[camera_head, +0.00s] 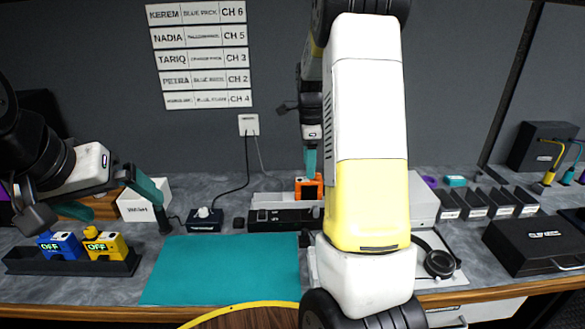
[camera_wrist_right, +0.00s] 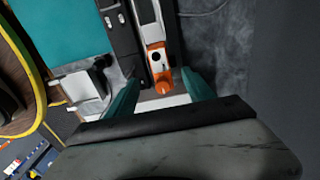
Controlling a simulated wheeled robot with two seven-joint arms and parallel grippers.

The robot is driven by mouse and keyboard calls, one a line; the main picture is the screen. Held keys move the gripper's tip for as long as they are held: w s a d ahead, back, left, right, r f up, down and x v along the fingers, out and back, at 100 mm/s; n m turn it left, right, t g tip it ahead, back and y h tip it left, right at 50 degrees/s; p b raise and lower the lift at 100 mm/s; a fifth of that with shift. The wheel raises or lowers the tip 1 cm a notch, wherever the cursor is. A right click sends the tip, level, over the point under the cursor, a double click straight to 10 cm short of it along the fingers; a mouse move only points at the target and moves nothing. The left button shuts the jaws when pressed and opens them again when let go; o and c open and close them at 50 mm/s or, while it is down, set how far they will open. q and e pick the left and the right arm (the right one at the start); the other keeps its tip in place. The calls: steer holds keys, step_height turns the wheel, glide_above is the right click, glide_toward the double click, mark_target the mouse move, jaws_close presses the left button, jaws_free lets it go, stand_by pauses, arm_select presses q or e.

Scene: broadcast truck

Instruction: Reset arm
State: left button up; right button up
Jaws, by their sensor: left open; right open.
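My left gripper (camera_head: 125,222) is open at the left in the head view, its teal fingers apart with nothing seen between them. It hangs near the blue pack (camera_head: 60,245) and the yellow pack (camera_head: 105,246), which stand in a black tray (camera_head: 72,268). My right gripper (camera_head: 310,172) points down at the back middle, above an orange pack (camera_head: 308,189). In the right wrist view the teal fingers of this gripper (camera_wrist_right: 160,77) are spread, and the orange pack (camera_wrist_right: 158,58) shows between and beyond them. Contact cannot be told. My right arm hides part of the bench.
A teal mat (camera_head: 220,270) lies clear on the bench. A black-and-white device (camera_head: 285,212) stands by the orange pack. A headset (camera_head: 438,262), a black case (camera_head: 535,243) and several small black boxes (camera_head: 490,203) are at the right. A wall socket (camera_head: 248,125) has cables hanging.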

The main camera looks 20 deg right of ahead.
steer(key=shift+r, duration=0.35)
steer(key=shift+r, duration=0.15)
steer(key=s+a+r+n+t, duration=0.2)
steer(key=s+a+r+n, duration=0.2)
steer(key=s+n, duration=0.3)
steer(key=s+a+r+n+t+y, duration=0.1)
steer(key=s+a+r+n+t, duration=0.1)
steer(key=s+a+r+n, duration=0.2)
steer(key=s+a+r+n+t+y, duration=0.1)
steer(key=s+a+r+n, duration=0.3)
steer(key=s+n, duration=0.6)
steer(key=s+a+t, duration=0.1)
steer(key=s, duration=0.3)
steer(key=shift+a+r+n, duration=0.25)
steer(key=shift+r+n, duration=0.05)
steer(key=shift+r, duration=0.05)
